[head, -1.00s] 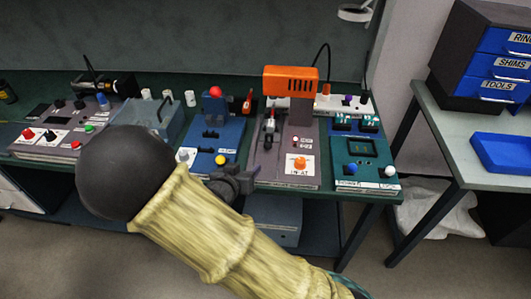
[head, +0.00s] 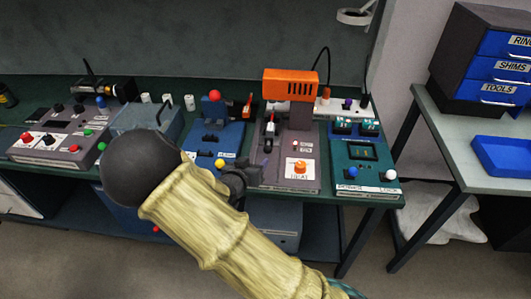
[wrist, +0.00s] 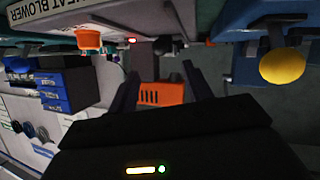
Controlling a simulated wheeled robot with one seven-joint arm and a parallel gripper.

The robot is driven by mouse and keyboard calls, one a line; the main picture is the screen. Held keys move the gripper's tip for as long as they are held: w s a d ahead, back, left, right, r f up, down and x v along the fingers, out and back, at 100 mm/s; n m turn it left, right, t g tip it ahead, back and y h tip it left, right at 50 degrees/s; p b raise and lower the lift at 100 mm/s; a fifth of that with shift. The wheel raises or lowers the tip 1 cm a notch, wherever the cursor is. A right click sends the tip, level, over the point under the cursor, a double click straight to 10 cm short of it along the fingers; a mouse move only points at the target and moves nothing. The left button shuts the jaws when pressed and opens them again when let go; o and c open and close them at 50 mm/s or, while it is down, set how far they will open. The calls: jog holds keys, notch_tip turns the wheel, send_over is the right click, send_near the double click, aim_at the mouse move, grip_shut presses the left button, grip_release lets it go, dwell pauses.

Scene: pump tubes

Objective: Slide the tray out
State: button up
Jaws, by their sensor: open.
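Which part is the task's tray I cannot tell. The orange-topped heat blower (head: 290,83) stands on a grey unit (head: 272,165) with an orange knob (head: 299,168) at its front. The knob also shows in the wrist view (wrist: 88,38). A shallow blue tray (head: 503,155) lies on the right side table. My gripper (head: 243,178) is at the bench's front edge, between the blue unit and the blower unit. In the wrist view my gripper (wrist: 160,88) is open and empty, with the orange blower visible beyond its fingers.
The blue unit (head: 214,143) with a yellow knob (head: 220,164) is left of my gripper. The teal unit (head: 365,165) is right of the blower unit. A grey-blue box (head: 150,117) stands behind my arm. A drawer cabinet (head: 497,60) stands on the side table.

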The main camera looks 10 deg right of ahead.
aim_at(266, 151)
jog(key=x, duration=1)
jog(key=shift+w, duration=0.1)
